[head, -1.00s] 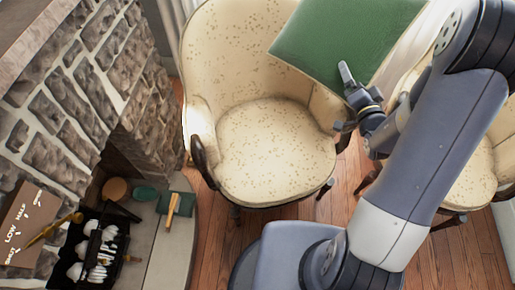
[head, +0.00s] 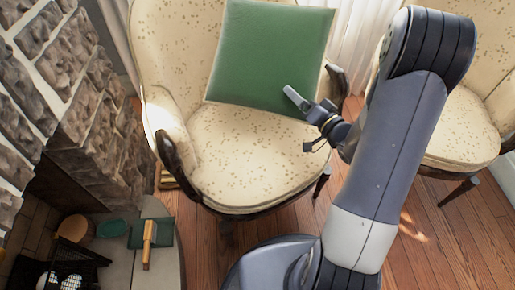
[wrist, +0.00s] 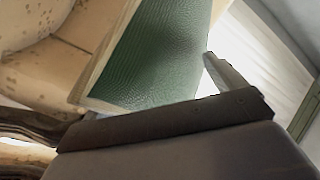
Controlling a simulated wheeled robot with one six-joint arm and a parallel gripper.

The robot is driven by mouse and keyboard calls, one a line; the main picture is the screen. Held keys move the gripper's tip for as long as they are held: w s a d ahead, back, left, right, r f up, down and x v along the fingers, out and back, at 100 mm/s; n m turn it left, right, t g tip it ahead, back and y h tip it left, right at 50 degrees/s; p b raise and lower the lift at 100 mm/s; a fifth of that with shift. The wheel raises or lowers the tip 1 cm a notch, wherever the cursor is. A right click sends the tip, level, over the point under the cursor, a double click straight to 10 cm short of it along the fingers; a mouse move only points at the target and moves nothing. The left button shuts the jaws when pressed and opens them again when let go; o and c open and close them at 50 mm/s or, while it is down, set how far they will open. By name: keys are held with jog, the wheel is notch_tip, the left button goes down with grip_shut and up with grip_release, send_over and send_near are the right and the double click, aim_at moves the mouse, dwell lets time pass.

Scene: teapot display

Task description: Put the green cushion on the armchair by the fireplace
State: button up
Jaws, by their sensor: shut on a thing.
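The green cushion (head: 268,52) is square with a pale edge. It appears in the head view in front of the backrest of the cream armchair by the fireplace (head: 240,165), covering part of the backrest and the rear of the seat. Whether it touches the chair is unclear. My gripper (head: 308,118) is at the cushion's lower right corner and is shut on it. In the wrist view the cushion (wrist: 155,60) fills the upper middle, and a finger (wrist: 222,72) shows beside it. The other finger is hidden.
The stone fireplace (head: 75,95) stands at left. A green book-like object (head: 165,235) with a wooden-handled tool lies on the hearth (head: 120,265). A second cream armchair (head: 460,130) stands at right. The armchair's dark wooden armrests (head: 175,160) flank its seat. Wooden floor is clear between the chairs.

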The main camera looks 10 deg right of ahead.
jog(key=b, duration=0.6)
send_over(297, 152)
notch_tip(297, 152, down, 8)
jog(key=shift+n+g+y, duration=0.3)
jog(key=shift+g+y, duration=0.1)
jog(key=shift+y, duration=0.1)
notch_tip(297, 152, down, 10)
jog(key=b, duration=0.3)
jog(key=shift+a+r, duration=0.1)
jog(key=o, duration=1.1)
jog(key=p+v, duration=0.1)
jog(key=v, duration=1.1)
jog(key=shift+a, duration=0.1)
jog(key=shift+b+x, duration=0.6)
jog(key=shift+x, duration=5.35)
